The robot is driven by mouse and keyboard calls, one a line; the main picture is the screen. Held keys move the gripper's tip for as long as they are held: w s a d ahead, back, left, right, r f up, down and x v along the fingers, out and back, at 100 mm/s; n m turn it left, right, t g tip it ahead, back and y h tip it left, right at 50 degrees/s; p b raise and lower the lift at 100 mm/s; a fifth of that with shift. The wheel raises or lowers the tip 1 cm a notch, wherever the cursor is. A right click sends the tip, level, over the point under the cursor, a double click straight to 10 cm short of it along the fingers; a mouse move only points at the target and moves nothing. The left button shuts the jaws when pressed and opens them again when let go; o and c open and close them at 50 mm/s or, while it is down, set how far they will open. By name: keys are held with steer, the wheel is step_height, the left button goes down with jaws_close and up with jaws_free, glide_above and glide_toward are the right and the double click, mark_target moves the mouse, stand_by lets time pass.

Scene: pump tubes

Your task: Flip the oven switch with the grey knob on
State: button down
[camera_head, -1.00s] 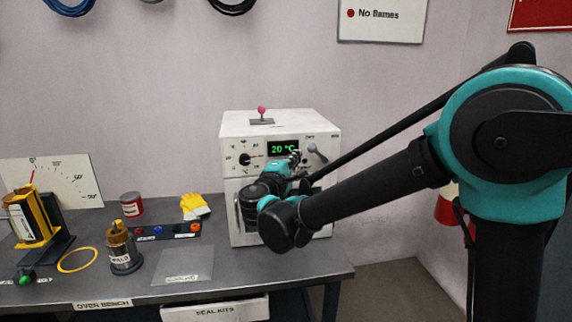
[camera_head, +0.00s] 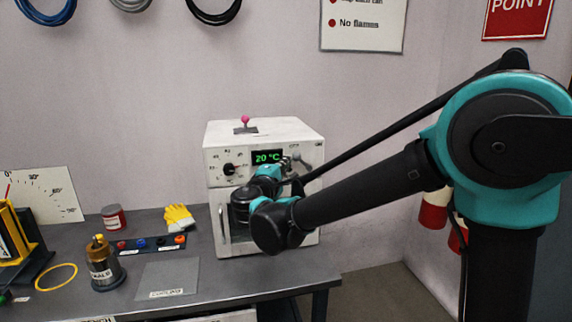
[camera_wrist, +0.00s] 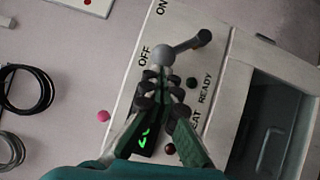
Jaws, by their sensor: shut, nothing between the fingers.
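The white oven (camera_head: 262,134) stands at the right end of the bench. Its switch is a short lever with a grey knob (camera_wrist: 163,55) and a dark end (camera_wrist: 204,36). In the wrist view the knob lies beside the OFF label (camera_wrist: 144,55), and the ON label (camera_wrist: 160,8) is farther up. In the head view the knob (camera_head: 295,154) is small and partly hard to make out by my gripper (camera_head: 285,164). In the wrist view my gripper (camera_wrist: 164,80) is shut and empty, its fingertips right at the knob's lower side. I cannot tell whether they touch it.

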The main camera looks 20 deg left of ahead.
steer(key=shift+d+r+m, duration=0.15)
steer(key=shift+r+m, duration=0.15)
steer(key=w+d+r+m+g+y, duration=0.3)
steer(key=w+d+r+m+g, duration=0.1)
steer(key=d+m+g, duration=0.3)
steer(key=shift+w+d+r+m+y, duration=0.15)
steer(key=shift+w+d+m+y, duration=0.35)
steer(key=shift+m, duration=0.7)
steer(key=shift+r, duration=0.2)
steer(key=shift+r, duration=0.6)
